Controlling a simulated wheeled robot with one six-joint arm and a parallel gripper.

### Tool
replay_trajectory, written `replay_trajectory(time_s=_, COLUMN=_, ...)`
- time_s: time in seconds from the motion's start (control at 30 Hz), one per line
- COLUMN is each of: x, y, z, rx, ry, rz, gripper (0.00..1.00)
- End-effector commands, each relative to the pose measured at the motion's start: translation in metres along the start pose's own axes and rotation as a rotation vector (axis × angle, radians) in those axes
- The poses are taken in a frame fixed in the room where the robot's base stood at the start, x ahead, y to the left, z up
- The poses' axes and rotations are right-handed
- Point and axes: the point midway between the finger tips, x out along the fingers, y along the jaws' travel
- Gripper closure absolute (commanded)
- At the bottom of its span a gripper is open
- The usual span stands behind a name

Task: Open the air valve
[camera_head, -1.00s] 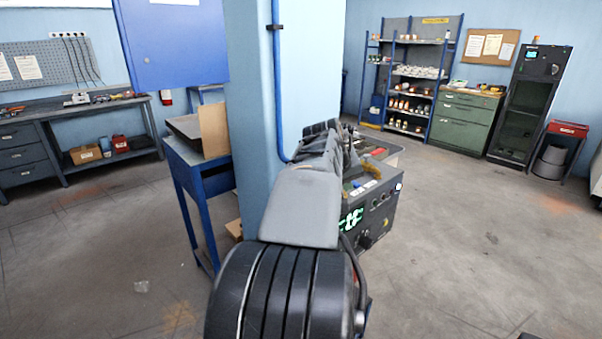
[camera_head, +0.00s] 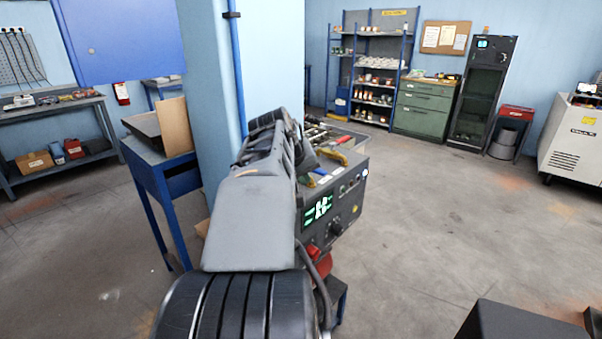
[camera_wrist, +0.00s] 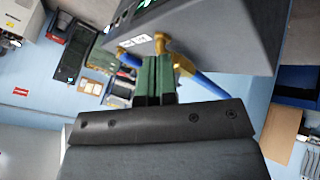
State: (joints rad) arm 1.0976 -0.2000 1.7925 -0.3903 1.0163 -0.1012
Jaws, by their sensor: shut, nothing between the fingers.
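In the wrist view, my gripper (camera_wrist: 154,66) has green fingers closed together with nothing between them. Just beyond the fingertips, brass fittings (camera_wrist: 161,42) sit at the edge of a dark grey unit with a white label. Blue hoses run from them, one (camera_wrist: 208,84) to the lower right. I cannot tell which brass part is the air valve or whether the fingertips touch it. In the head view, the grey unit (camera_head: 345,200) with a green display stands on a bench. My arm hides much of its left side and the gripper is not clearly visible there.
A light-blue pillar (camera_head: 205,100) with a blue pipe stands left of my arm. A blue bench (camera_head: 150,175) with a board and a blue cabinet (camera_head: 120,40) are at the left. Shelves (camera_head: 375,70) stand at the back.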

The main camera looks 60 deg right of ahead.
Motion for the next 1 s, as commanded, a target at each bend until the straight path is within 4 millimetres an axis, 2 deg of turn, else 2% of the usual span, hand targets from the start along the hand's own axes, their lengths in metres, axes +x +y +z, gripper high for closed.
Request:
replay_trajectory(time_s=0.03, x=-0.009, y=-0.003, z=0.004, rx=0.001, ry=0.006, rz=0.001, gripper=1.00)
replay_trajectory(time_s=0.2, x=-0.044, y=0.009, z=0.008, rx=0.004, ry=0.003, rz=0.003, gripper=1.00)
replay_trajectory(time_s=0.5, x=-0.086, y=0.020, z=0.016, rx=0.004, ry=0.000, rz=0.002, gripper=1.00)
replay_trajectory(time_s=0.7, x=-0.097, y=0.022, z=0.018, rx=0.003, ry=-0.001, rz=0.001, gripper=1.00)
replay_trajectory(time_s=1.0, x=-0.098, y=0.023, z=0.018, rx=0.003, ry=-0.002, rz=0.001, gripper=1.00)
